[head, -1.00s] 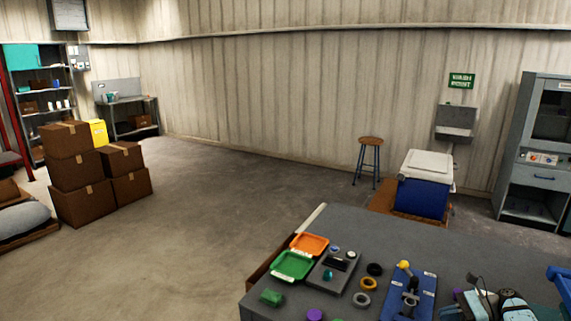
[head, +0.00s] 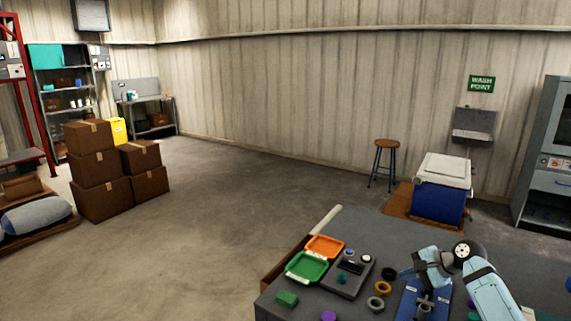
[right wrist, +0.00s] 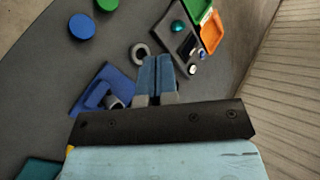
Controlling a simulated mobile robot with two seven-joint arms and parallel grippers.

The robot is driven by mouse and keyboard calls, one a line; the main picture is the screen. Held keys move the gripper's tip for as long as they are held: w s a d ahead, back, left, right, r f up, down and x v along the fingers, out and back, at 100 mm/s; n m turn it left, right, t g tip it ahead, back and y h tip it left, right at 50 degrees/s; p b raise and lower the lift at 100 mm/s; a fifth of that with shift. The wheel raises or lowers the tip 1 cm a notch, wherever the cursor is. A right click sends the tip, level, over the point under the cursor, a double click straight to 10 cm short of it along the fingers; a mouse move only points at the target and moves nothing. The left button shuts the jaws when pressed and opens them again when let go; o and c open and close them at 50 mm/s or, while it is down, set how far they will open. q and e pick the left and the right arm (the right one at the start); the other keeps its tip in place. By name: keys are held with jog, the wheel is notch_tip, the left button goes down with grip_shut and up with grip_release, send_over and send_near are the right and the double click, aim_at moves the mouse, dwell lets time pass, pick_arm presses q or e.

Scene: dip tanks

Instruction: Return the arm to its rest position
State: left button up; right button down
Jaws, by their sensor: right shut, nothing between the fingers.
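My right arm, pale blue, comes in from the lower right in the head view. Its gripper (head: 404,273) is above the grey table (head: 385,232), over the near side by the blue fixture (head: 410,302). In the right wrist view the two blue fingers (right wrist: 156,62) are together with nothing between them. The blue fixture (right wrist: 92,98) lies beside them on the left, and a grey ring (right wrist: 139,53) is just past the tips. The gripper hides the fixture's upper part in the head view. My left gripper is not in view.
A green tray (head: 306,268), an orange tray (head: 325,247) and a dark grey device (head: 347,273) are on the table left of the gripper. A blue bin (head: 438,202) and a stool (head: 386,145) stand beyond.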

jog(key=w+d+r+n+t+h, duration=0.95)
jog(key=d+n+t, duration=0.25)
jog(key=n, duration=0.2)
jog(key=s+a+f+g, duration=0.1)
jog(key=s+a+f, duration=0.3)
jog(key=s+f, duration=0.3)
jog(key=s+a+f+g+y, duration=0.1)
jog(key=s+a+f, duration=0.4)
jog(key=s+f, duration=0.2)
jog(key=s+a+f+n+g+y, duration=0.1)
jog(key=s+a+f, duration=0.4)
jog(key=s+f, duration=0.3)
jog(key=shift+a+f+y, duration=0.2)
jog(key=shift+f+y, duration=0.05)
jog(key=shift+f, duration=0.85)
jog(key=s+a+f+g, duration=0.1)
jog(key=s+a+f, duration=0.1)
jog(key=s, duration=0.7)
jog(key=s+a+f+g+y, duration=0.1)
jog(key=s+a, duration=0.3)
jog(key=s, duration=0.5)
jog(key=s+a+f+g, duration=0.1)
jog(key=s+a+f, duration=0.2)
jog(key=s, duration=0.6)
jog(key=shift+a+f+m+y, duration=0.35)
jog(key=shift+a+m+y, duration=0.05)
jog(key=shift+a, duration=0.2)
jog(key=shift+s, duration=0.1)
